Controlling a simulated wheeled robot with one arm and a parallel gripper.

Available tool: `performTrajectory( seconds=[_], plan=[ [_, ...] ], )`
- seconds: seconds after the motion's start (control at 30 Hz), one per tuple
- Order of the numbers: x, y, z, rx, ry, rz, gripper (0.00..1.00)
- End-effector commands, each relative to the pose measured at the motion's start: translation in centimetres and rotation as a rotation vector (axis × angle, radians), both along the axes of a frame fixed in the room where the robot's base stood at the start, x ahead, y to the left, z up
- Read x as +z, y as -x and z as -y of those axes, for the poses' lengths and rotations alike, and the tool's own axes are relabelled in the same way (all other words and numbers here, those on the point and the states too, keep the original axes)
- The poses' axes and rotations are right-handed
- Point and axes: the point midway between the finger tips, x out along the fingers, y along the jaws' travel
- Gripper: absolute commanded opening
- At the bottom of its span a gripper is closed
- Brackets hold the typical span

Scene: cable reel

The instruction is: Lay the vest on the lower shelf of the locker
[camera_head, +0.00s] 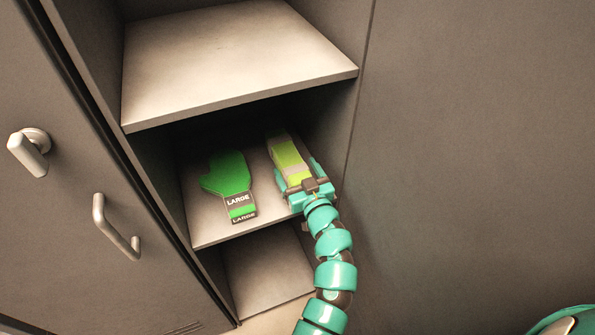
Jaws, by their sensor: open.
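The vest (287,155), a folded yellow-green bundle with a grey band, is inside the locker on the right part of the lower shelf (206,228). It appears to rest on the shelf, though its underside is hidden. My gripper (298,178) is open at the near end of the vest, with its teal fingers on either side of it. The gripper hides the vest's near end. I cannot tell whether the fingers touch the vest.
A green glove (228,175) with a dark cuff marked LARGE lies left of the vest on the same shelf. The empty upper shelf (230,55) overhangs from above. A compartment floor (265,270) shows below. The locker's right wall is close to my gripper. A grey door (65,150) with handles stands left.

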Motion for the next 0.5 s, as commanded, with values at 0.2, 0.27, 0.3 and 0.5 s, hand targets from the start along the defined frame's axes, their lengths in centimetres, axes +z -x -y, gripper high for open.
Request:
performTrajectory(
  seconds=[0.2, 0.27, 0.3, 0.5],
  plan=[
    [0.1, 1.8, 0.8, -0.003, 0.0, -0.001, 0.82],
    [0.1, 2.6, 1.1, -0.002, 0.001, -0.001, 0.82],
    [0.0, 3.1, 1.2, -0.001, 0.0, -0.001, 0.82],
    [0.0, 5.6, 2.2, 0.0, 0.001, -0.002, 0.82]
  ],
)
